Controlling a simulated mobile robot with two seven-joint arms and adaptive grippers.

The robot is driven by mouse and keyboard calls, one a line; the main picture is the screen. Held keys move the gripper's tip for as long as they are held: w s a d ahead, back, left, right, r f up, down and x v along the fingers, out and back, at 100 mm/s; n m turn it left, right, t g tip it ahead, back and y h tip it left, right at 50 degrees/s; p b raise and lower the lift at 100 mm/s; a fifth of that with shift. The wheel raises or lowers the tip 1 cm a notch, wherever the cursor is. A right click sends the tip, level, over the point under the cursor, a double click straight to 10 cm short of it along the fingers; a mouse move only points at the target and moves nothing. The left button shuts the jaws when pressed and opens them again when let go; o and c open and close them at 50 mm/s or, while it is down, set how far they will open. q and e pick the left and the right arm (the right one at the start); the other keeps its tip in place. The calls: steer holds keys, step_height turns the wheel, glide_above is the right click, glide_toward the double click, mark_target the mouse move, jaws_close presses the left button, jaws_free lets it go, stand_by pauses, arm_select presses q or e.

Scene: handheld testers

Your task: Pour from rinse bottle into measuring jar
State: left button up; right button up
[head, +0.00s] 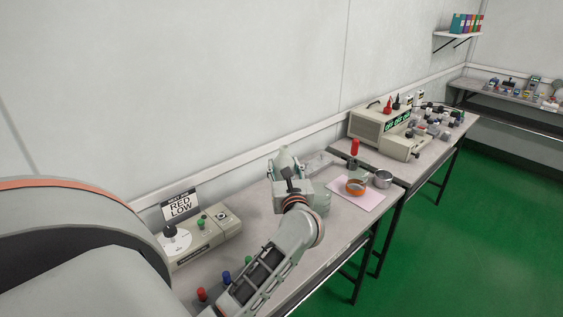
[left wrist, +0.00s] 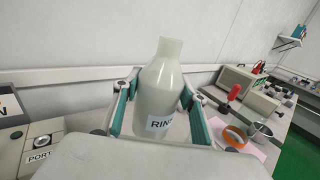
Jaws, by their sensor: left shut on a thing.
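The rinse bottle (left wrist: 160,85) is pale, with a narrowed neck and a label reading "RIN". In the left wrist view it stands between the green-padded fingers of my left gripper (left wrist: 158,112), which is shut on it. In the head view only the bottle's upper part (head: 285,162) shows past my left gripper (head: 303,187), above the bench. A small grey metal cup (head: 383,179), possibly the measuring jar, stands to the right, apart from the bottle. My right gripper is not in view.
An orange ring (head: 355,187) lies on a pink sheet (head: 372,198) beside the cup, with a red-handled tool (head: 355,147) behind. A beige tester (head: 378,128) stands farther along. A dial box (head: 195,240) and a "RED LOW" sign (head: 180,205) are at left.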

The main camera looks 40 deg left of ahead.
arm_select(q)
steer(key=shift+w+a+f, duration=0.1)
steer(key=shift+w+a, duration=0.1)
steer(key=shift+a, duration=0.15)
steer(key=shift+w+d+f+m, duration=0.5)
steer(key=shift+d+f+m, duration=0.1)
steer(key=shift+m, duration=0.1)
steer(key=w+d+f+m, duration=0.1)
steer(key=f+m, duration=0.1)
steer(key=w+d+f+m, duration=0.1)
steer(key=w+f+m, duration=0.1)
steer(key=shift+w+d+m, duration=0.15)
steer(key=shift+d+m, duration=0.05)
steer(key=shift+m, duration=0.2)
steer(key=shift+f+m+p, duration=0.3)
steer(key=shift+m+p, duration=0.1)
steer(key=shift+p, duration=0.1)
steer(key=shift+s+a+f+m+p, duration=0.15)
steer(key=shift+s+f+m+p, duration=0.05)
steer(key=shift+m+p, duration=0.2)
stand_by(1.0)
steer(key=shift+s+a+f+m+p, duration=0.1)
steer(key=shift+s+f+m+p, duration=0.05)
steer(key=shift+m+p, duration=0.5)
steer(key=shift+s+a+f+m+p, duration=0.1)
steer(key=shift+s+m+p, duration=0.05)
steer(key=shift+m+p, duration=0.5)
stand_by(3.0)
